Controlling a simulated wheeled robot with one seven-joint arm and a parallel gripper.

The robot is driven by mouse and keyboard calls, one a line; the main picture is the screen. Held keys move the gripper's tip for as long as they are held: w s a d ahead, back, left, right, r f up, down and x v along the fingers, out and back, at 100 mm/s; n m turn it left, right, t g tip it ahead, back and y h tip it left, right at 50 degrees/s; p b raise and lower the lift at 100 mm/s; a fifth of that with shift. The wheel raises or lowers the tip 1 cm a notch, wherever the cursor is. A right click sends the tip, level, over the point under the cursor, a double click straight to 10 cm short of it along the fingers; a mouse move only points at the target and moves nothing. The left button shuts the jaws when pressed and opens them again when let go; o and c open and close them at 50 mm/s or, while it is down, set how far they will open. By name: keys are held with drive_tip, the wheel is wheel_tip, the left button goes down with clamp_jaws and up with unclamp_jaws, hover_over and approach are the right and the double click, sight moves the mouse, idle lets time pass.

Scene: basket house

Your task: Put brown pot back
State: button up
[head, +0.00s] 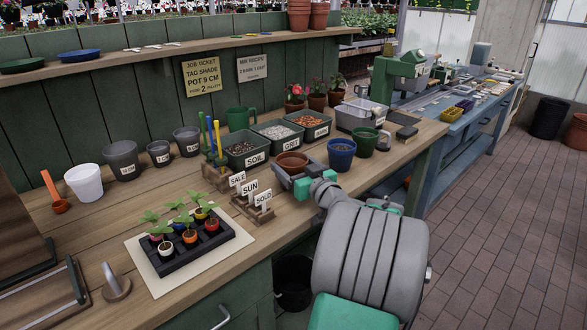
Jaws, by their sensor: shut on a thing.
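The brown pot (292,160) is at the middle of the bench, in front of the grey tub and the tub marked BARK. My gripper (294,170) is shut on the brown pot, with its grey fingers at the pot's sides. The lower part of the pot is hidden by the gripper, so I cannot tell whether it touches the bench. A blue pot (341,156) and a green pot (363,142) stand just to its right.
Behind stand tubs marked SOIL (243,149), grit (279,133) and BARK (309,124). Label holders (262,214) are close at the left front. A black seedling tray (190,243) lies further left. Grey pots (122,160) line the back left. Bare wood shows at the left.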

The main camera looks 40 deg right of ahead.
drive_tip(key=shift+f, duration=0.25)
drive_tip(key=shift+f, duration=0.25)
drive_tip(key=o, duration=1.4)
drive_tip(key=shift+r, duration=0.1)
drive_tip(key=shift+r, duration=0.1)
drive_tip(key=shift+s+r, duration=0.15)
drive_tip(key=shift+s, duration=0.05)
drive_tip(key=s, duration=0.3)
drive_tip(key=s+a, duration=0.1)
drive_tip(key=s, duration=0.3)
drive_tip(key=s+a, duration=0.1)
drive_tip(key=s, duration=0.3)
drive_tip(key=shift+s+a+b, duration=0.2)
drive_tip(key=shift+s+b, duration=0.05)
drive_tip(key=shift+b, duration=0.05)
